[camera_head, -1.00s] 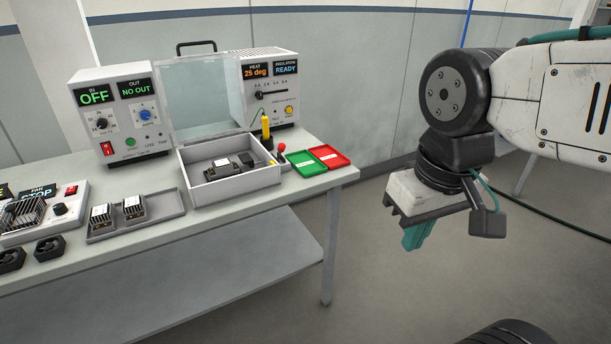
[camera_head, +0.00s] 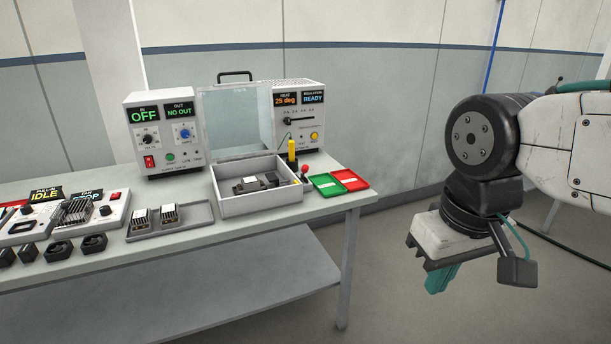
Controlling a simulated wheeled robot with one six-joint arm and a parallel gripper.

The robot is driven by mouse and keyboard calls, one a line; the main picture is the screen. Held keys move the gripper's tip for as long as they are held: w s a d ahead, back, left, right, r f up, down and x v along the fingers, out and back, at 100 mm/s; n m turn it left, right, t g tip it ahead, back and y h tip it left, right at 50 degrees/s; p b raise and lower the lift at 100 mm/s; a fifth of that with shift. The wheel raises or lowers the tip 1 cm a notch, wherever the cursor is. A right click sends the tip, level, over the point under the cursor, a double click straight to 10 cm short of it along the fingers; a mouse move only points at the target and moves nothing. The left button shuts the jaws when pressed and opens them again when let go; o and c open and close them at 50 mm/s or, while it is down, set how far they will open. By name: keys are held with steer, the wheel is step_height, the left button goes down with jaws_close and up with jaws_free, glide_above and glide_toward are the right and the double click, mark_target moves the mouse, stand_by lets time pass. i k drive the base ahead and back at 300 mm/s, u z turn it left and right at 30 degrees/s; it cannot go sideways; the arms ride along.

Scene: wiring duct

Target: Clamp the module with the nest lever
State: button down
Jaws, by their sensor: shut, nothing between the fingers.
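The module (camera_head: 250,180) is a small pale-topped block in a dark nest (camera_head: 262,185) inside an open light-grey box (camera_head: 262,203) on the bench. A clear lid (camera_head: 228,120) with a black handle stands raised behind the box. A lever with a red knob (camera_head: 305,169) stands at the box's right side; whether it is the nest lever I cannot tell for sure. My gripper (camera_head: 441,280) has teal fingers, is shut and empty, and hangs right of the bench, well apart from the box.
A yellow-handled probe (camera_head: 292,152) stands behind the box's right corner. Green (camera_head: 327,184) and red (camera_head: 350,179) trays lie at the bench's right end. A grey tray (camera_head: 170,219) holds two finned modules. Instrument units (camera_head: 165,132) stand behind. Floor right of the bench is clear.

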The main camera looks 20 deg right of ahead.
mark_target(304, 168)
steer(key=u, duration=0.65)
steer(key=i, duration=0.95)
steer(key=u, duration=0.05)
